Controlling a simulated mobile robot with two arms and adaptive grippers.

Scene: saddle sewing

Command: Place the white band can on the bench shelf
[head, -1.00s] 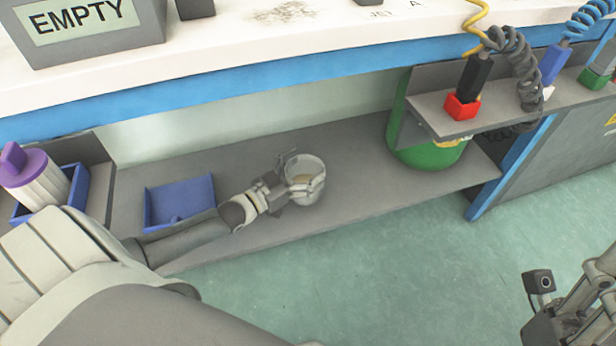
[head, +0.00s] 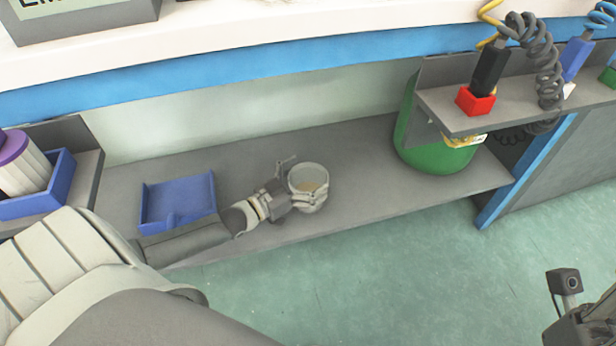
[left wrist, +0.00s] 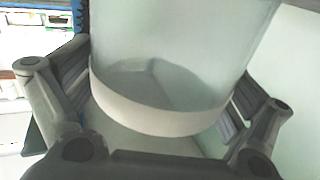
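The white band can (head: 312,198) is a pale, open-topped can upright at the bench shelf (head: 360,150), near the shelf's middle. My left gripper (head: 298,180) is at the can's left side, with one finger standing off behind the rim. In the left wrist view the can's white band (left wrist: 150,112) lies between the two fingers of the left gripper (left wrist: 160,100), which are spread around it and look slightly apart from it. The can's base is hidden. Part of my right arm's end (head: 580,325) shows at the bottom right; its fingertips are not clear.
A blue tray (head: 178,190) lies on the shelf left of the can. A green container (head: 425,150) stands at the shelf's right end, under a small ledge with coiled-cord tools. A blue bin (head: 60,180) is at far left. Shelf right of the can is clear.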

